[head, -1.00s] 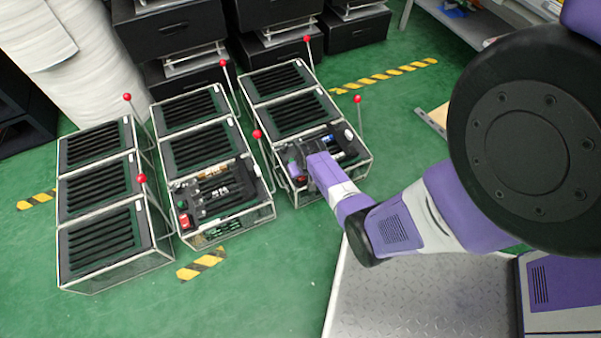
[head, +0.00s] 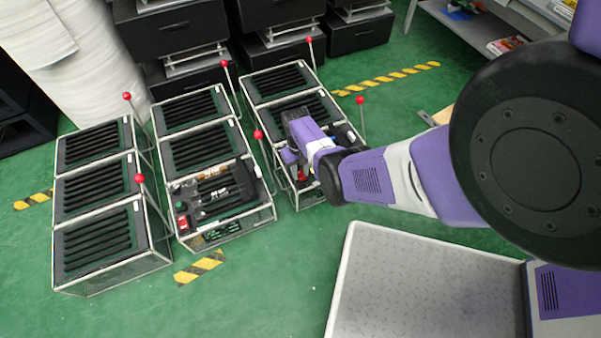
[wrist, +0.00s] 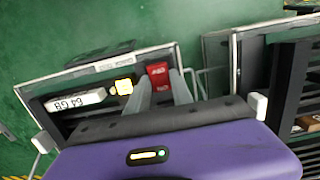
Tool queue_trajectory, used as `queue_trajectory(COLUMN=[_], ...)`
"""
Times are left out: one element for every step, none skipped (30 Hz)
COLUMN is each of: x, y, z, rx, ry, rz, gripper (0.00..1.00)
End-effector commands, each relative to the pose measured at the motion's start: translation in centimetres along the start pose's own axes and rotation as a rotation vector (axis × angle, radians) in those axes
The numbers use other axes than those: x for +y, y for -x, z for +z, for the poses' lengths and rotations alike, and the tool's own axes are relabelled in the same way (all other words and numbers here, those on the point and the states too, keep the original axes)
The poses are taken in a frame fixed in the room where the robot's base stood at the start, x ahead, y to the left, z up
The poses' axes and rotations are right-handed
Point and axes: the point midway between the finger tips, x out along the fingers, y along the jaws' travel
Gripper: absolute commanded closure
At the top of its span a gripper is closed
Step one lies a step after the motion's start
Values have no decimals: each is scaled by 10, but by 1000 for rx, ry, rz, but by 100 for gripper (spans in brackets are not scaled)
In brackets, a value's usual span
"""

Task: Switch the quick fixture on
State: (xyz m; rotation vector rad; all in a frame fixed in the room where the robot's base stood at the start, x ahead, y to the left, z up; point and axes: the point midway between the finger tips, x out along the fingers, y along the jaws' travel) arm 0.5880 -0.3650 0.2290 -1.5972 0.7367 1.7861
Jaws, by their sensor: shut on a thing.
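Three rows of lever fixtures with red-ball levers stand on the floor. No label that I can read tells which is the quick fixture. My gripper (wrist: 162,82) is at the front fixture of the right row (head: 320,192), on its left side. In the wrist view its two grey fingers reach into that fixture and close on a small red block (wrist: 158,72) with pale lettering. The lever with a red ball (head: 258,134) rises just left of my gripper, apart from it. Another red-ball lever (head: 360,100) stands at the right. My wrist hides part of the fixture.
A white piece marked 64 GB (wrist: 75,102) and a yellow piece (wrist: 124,87) lie in the same fixture. The middle row's front fixture (head: 222,212) holds several parts. Black cabinets (head: 178,28) stand behind. Green floor is open in front.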

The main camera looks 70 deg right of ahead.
Motion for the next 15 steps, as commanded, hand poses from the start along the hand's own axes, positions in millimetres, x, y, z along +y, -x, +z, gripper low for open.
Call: queue_trajectory(x=[0, 0, 0, 0, 0, 0, 0, 0, 0, 0, 0, 0, 0, 0, 0], y=[0, 0, 0, 0, 0, 0, 0, 0, 0, 0, 0, 0, 0, 0, 0], z=[1, 1, 1, 1, 1, 1, 1, 1, 1, 1, 1, 1, 1, 1, 0], rx=[-3, -3, -3, -2, -2, -2, -2, -2, -2, -2, -2, -1, -1, -1, -1], ry=[0, 0, 0, 0, 0, 0, 0, 0, 0, 0, 0, 0, 0, 0, 0], rz=[-1, -1, -1, -1, -1, -1, -1, -1, -1, -1, -1, -1, 0, 0, 0], gripper=[100, 100, 100, 100, 100, 100, 100, 100, 67, 61, 55, 51, 51, 51, 51])
